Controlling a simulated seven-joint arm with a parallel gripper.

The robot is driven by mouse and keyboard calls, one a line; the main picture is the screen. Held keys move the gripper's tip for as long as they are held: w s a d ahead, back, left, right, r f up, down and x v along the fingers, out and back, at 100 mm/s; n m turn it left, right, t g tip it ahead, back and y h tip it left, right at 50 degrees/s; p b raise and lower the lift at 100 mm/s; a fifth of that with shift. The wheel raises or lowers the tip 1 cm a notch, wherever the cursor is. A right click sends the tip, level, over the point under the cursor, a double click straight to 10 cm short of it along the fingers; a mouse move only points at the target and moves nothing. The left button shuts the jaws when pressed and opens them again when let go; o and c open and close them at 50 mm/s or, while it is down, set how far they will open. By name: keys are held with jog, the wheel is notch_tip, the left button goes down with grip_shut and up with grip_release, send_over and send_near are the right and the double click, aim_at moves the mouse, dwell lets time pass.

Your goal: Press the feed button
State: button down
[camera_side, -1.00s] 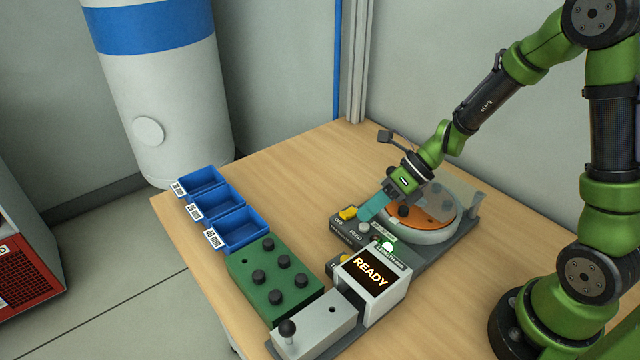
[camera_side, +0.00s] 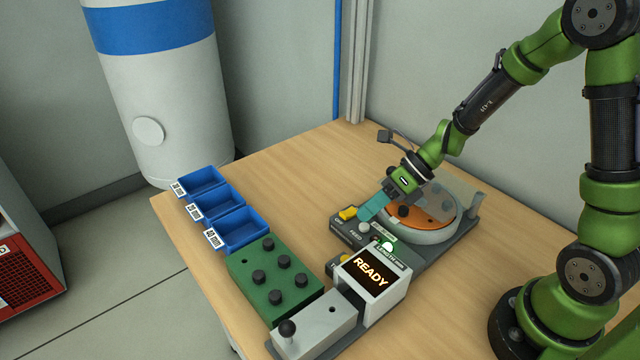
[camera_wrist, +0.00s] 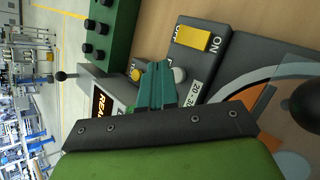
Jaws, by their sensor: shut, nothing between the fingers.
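The feed button is a round whitish knob (camera_side: 364,228) beside the FEED lettering on the dark grey control panel (camera_side: 345,231). It also shows in the wrist view (camera_wrist: 179,75), just right of my fingertips. My gripper (camera_side: 364,215) has teal fingers, closed together and empty, pointing down at the panel between the yellow switch and the knob. In the wrist view the fingers (camera_wrist: 159,68) partly cover the panel. I cannot tell whether they touch the panel or the knob.
The yellow ON/OFF switch (camera_side: 348,213) is close by the fingers. An orange bowl feeder (camera_side: 432,222) with a clear cover lies behind. A box with a READY display (camera_side: 371,274), a green block with black knobs (camera_side: 270,282) and blue bins (camera_side: 240,229) stand nearby.

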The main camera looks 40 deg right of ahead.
jog(key=shift+f, duration=0.1)
dwell(0.7)
jog(key=shift+f, duration=0.3)
jog(key=shift+f, duration=0.5)
dwell(0.7)
jog(key=shift+r, duration=3.45)
